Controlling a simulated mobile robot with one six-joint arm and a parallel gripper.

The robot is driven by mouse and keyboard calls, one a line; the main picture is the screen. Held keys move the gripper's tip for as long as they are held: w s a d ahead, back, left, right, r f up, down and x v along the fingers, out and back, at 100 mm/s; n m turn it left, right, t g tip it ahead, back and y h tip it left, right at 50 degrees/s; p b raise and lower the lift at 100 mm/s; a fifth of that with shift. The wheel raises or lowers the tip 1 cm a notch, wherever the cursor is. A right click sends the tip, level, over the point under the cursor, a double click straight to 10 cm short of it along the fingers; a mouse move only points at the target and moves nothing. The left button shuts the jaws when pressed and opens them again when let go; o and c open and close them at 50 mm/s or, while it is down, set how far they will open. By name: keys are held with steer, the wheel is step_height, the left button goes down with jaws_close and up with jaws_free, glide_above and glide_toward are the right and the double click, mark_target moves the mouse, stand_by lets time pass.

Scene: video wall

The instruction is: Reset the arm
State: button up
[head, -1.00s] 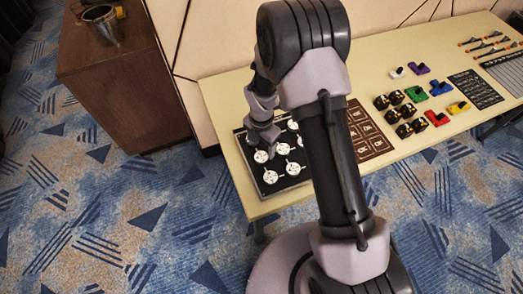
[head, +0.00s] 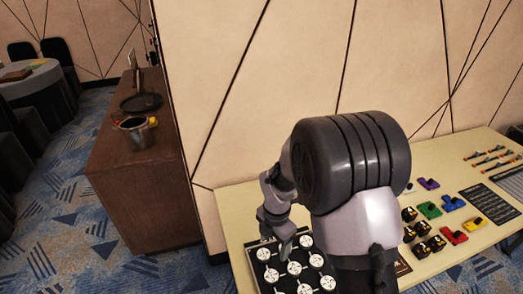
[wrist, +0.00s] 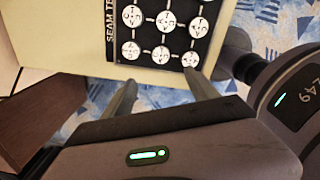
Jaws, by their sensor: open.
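My gripper (wrist: 162,92) is open in the wrist view, its two fingers apart with nothing between them. Its tips point toward the near edge of the table, beside a black board (wrist: 160,25) with several round white pieces. In the head view my gripper (head: 284,246) hangs over the far left part of that board (head: 258,258), and my arm hides its fingertips in part. Whether it touches the board cannot be told.
A pale table (head: 232,205) runs to the right, with coloured blocks (head: 430,210), dark cubes (head: 422,248) and a black card (head: 490,203). A brown cabinet (head: 150,190) at left bears a metal pot (head: 135,134) and a dark pan (head: 142,103). A wall stands behind the table.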

steer(key=s+d+r+m+t+b, duration=0.2)
steer(key=s+r+m+b, duration=0.15)
steer(key=r+m, duration=0.6)
steer(key=s+d+r+m+t+y+b, duration=0.1)
steer(key=s+r+m+b, duration=0.1)
steer(key=s+m, duration=0.7)
steer(key=s+d+r+m+t+y+b, duration=0.1)
steer(key=s+r+m+t+b, duration=0.1)
steer(key=s+r+m, duration=0.3)
steer(key=s+m+b, duration=0.1)
steer(key=s+m, duration=0.3)
steer(key=m, duration=0.2)
steer(key=shift+r+t, duration=0.15)
steer(key=shift+t, duration=0.15)
step_height(320, 180, down, 12)
steer(key=b, duration=1.2)
